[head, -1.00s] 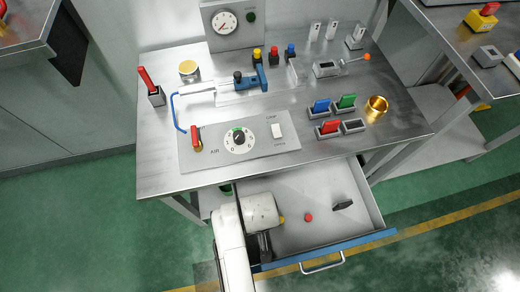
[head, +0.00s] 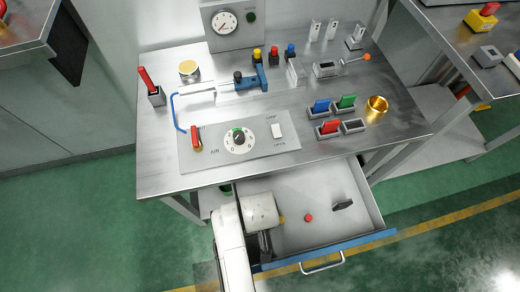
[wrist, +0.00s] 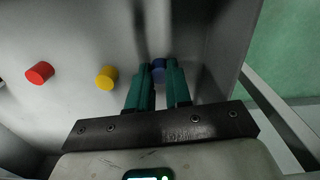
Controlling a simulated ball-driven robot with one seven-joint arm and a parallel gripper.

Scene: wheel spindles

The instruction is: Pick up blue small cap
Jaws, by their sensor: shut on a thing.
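The small blue cap (wrist: 159,70) is between the fingertips of my gripper (wrist: 158,74) in the wrist view. The two teal fingers are shut on it, and they hide part of its sides. The cap is close to the grey inner wall of the open drawer (head: 360,234). In the head view my own arm reaches into the left part of the drawer and hides the blue cap.
A yellow cap (wrist: 107,77) and a red cap (wrist: 40,73) lie in the drawer beside my gripper. A black piece (head: 342,205) lies at the drawer's right. The workbench (head: 340,88) with switches and a dial overhangs behind the drawer.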

